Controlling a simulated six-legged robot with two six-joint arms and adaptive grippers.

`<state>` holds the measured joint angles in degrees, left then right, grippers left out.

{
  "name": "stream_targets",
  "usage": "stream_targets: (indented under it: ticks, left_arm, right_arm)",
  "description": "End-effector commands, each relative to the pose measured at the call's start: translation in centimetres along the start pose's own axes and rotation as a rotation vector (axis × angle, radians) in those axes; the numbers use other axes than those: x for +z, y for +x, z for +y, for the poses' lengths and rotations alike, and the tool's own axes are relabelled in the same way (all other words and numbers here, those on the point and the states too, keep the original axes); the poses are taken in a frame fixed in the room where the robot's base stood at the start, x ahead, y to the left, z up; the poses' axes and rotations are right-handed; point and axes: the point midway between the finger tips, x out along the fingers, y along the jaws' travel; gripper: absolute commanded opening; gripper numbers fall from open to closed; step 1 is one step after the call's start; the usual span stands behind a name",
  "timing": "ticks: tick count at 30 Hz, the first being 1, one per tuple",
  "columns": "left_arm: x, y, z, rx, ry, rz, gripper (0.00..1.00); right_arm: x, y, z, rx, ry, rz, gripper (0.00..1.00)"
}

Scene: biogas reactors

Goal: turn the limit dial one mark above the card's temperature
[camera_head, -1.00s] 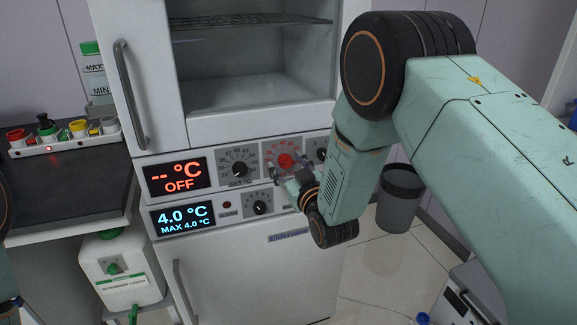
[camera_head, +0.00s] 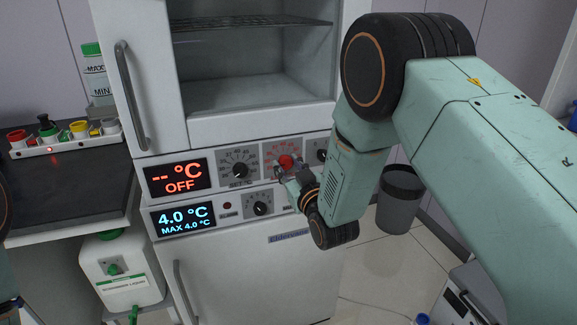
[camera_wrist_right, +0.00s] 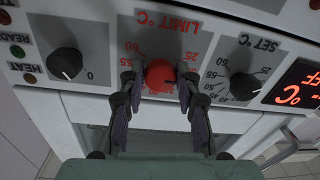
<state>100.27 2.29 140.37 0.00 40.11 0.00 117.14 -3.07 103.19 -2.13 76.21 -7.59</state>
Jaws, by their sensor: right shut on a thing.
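The red limit dial (camera_head: 286,161) sits on the control panel of the white incubator. It also shows in the wrist view (camera_wrist_right: 160,75), upside down under the words LIMIT °C, with scale numbers such as 25, 55 and 65 around it. My right gripper (camera_wrist_right: 160,88) has one finger on each side of the dial and is shut on it; in the head view the gripper (camera_head: 287,178) covers the dial's lower part. I cannot read the dial's exact setting. No temperature card is readable in these views. My left gripper is out of view.
The black SET °C dial (camera_head: 239,169) is left of the limit dial. The upper display (camera_head: 179,176) reads "-- °C OFF"; the lower display (camera_head: 184,219) reads 4.0 °C, MAX 4.0 °C. Another black knob (camera_wrist_right: 65,63) is close beside my gripper. A grey bin (camera_head: 400,198) stands right.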

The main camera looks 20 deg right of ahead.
Motion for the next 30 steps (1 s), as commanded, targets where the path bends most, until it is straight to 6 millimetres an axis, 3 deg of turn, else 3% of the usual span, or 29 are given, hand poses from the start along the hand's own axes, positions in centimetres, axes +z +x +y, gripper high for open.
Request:
stream_targets:
  ticks: [8, 30]
  left_arm:
    - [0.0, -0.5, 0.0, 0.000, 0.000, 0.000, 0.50]
    - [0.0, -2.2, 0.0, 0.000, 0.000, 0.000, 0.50]
  right_arm:
    - [0.0, 0.0, -0.1, 0.000, 0.160, 0.007, 0.01]
    - [-0.1, 0.0, -0.2, 0.006, 0.857, 0.041, 0.01]
